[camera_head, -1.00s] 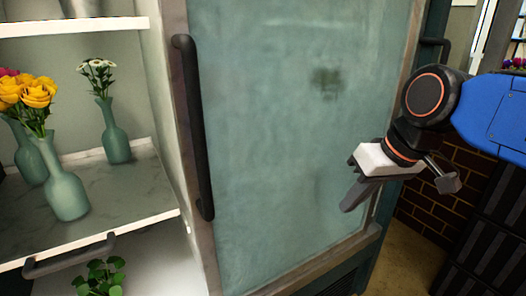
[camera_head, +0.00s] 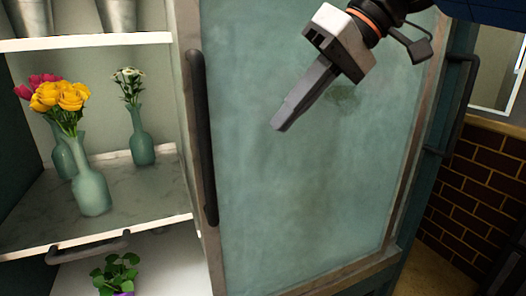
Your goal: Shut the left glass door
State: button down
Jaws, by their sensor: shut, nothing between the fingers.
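A teal, cloudy glass door (camera_head: 300,200) with a brown frame fills the middle of the view. A long dark upright handle (camera_head: 203,140) runs along its left edge. Open shelves show to the left of that edge. I cannot tell for sure whether this is the left door, or how far it stands from its closed place. My gripper (camera_head: 280,127) is in front of the upper part of the pane, to the right of the handle and apart from it. Its fingers are together and empty, pointing down and left.
The shelves hold teal vases with yellow roses (camera_head: 62,97) and white flowers (camera_head: 129,84). A green potted plant (camera_head: 117,272) is below, near a dark horizontal handle (camera_head: 88,248). Another dark handle (camera_head: 458,105) is at the right, beside a brick wall (camera_head: 480,190).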

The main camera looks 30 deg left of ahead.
aim_at(240, 161)
jog(key=shift+s+a+f, duration=1)
jog(key=shift+a+f, duration=0.2)
jog(key=shift+f, duration=0.1)
jog(key=shift+s+a+f, duration=1.05)
jog(key=shift+a+f, duration=0.1)
jog(key=shift+f, duration=0.2)
jog(key=shift+s+a+f, duration=1)
jog(key=shift+a+f, duration=0.2)
jog(key=shift+f, duration=0.1)
